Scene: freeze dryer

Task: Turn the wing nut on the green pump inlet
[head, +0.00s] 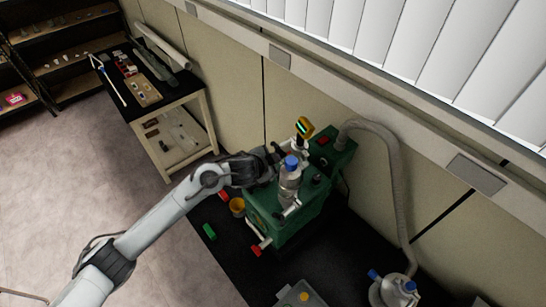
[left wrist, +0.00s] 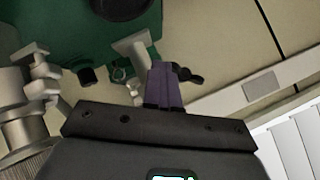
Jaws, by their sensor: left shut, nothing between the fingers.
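The green pump (head: 268,222) stands on the black bench in the head view, with a metal inlet fitting and gauge on top. My left gripper (head: 276,157) reaches in from the left at the top of the pump, behind the blue-capped bottle. In the left wrist view its purple fingers (left wrist: 165,84) are shut with nothing between them. A small dark winged part (left wrist: 188,74), which looks like the wing nut, shows just right of the fingertips; I cannot tell whether they touch. A pale metal fitting (left wrist: 131,50) stands beside the fingers against the green pump body (left wrist: 75,40). My right gripper is not in view.
A blue-capped bottle (head: 289,182) stands close in front of my left gripper. A grey hose (head: 398,180) arches right from the pump. The wall is close behind.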

